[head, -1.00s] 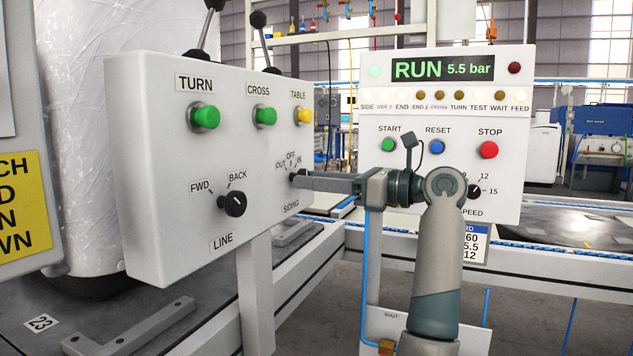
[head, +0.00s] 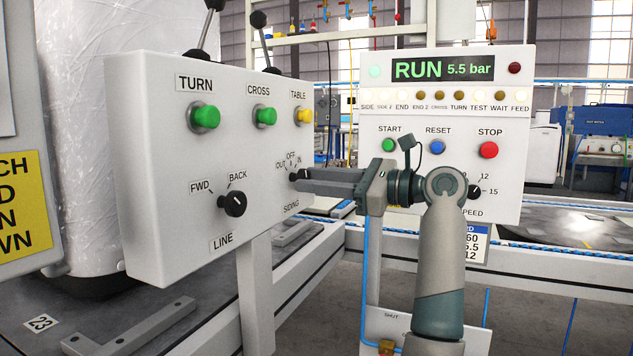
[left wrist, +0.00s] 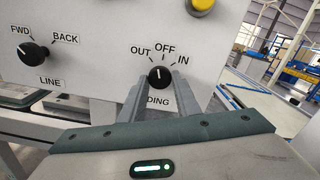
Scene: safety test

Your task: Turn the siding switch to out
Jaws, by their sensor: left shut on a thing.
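The siding switch (head: 297,175) is a small black knob on the right part of the grey panel, with OUT, OFF and IN marked above it and SIDING below. In the left wrist view the knob (left wrist: 159,76) has a white pointer line aimed nearly straight up, close to OFF; its exact angle is hard to tell. My left gripper (head: 304,179) reaches in from the right. Its two fingers, also seen in the left wrist view (left wrist: 158,90), are shut on the knob's sides. The fingers partly cover the SIDING label. My right gripper is not in view.
The same panel (head: 150,240) carries the LINE switch (head: 233,204), green TURN (head: 205,117) and CROSS (head: 265,116) buttons, and a yellow TABLE button (head: 305,116). A second panel (head: 450,130) with START, RESET and STOP buttons stands right behind my left arm.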

